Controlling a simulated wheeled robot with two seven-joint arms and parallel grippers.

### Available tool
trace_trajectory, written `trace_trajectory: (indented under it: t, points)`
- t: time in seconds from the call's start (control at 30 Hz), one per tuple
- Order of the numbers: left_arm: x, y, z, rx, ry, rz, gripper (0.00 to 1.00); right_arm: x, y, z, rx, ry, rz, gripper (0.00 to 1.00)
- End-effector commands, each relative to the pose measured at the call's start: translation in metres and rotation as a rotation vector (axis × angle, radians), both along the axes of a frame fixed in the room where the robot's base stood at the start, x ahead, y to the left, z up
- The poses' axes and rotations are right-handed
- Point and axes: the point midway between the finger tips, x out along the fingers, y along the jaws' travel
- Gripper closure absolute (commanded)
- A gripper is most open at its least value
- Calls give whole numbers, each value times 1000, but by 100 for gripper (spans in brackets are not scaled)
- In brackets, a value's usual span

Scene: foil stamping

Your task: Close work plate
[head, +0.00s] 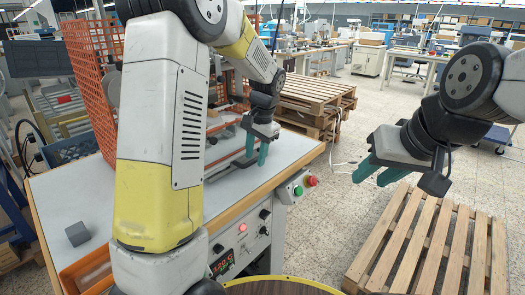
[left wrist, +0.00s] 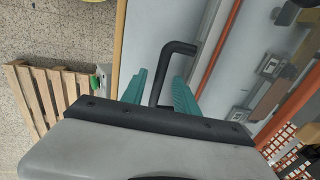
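My left gripper (head: 256,153) is over the right part of the grey-topped workbench in the head view, pointing down. In the left wrist view its teal fingers (left wrist: 162,92) are apart, one on each side of a black bent handle (left wrist: 180,47). The gripper is open, with no clear contact on the handle. The work plate itself is hard to make out. My left arm hides much of the machine in the head view. My right gripper (head: 379,175) is open and empty, out over the floor to the right of the bench.
The bench (head: 52,205) carries a small dark cube (head: 77,234). An orange mesh guard (head: 93,85) stands behind. Green and red buttons (head: 305,185) sit at the bench's right edge. A wooden pallet (head: 430,245) lies on the floor at right, with stacked pallets (head: 315,95) behind.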

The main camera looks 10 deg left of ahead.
Motion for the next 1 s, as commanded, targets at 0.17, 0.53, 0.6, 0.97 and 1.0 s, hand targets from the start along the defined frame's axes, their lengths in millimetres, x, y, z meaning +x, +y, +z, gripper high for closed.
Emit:
trace_trajectory:
  t: [0.17, 0.53, 0.6, 0.97, 1.0]
  points:
    - [0, 0, 0, 0, 0, 0, 78, 0, 0, 0, 0, 0, 0, 64]
    - [0, 0, 1, 0, 0, 0, 100, 0, 0, 0, 0, 0, 0, 64]
    - [0, 0, 1, 0, 0, 0, 100, 0, 0, 0, 0, 0, 0, 64]
    - [0, 0, 1, 1, -1, 0, 100, 0, 0, 0, 0, 0, 0, 64]
    - [0, 0, 1, 0, -1, 0, 100, 0, 0, 0, 0, 0, 0, 64]
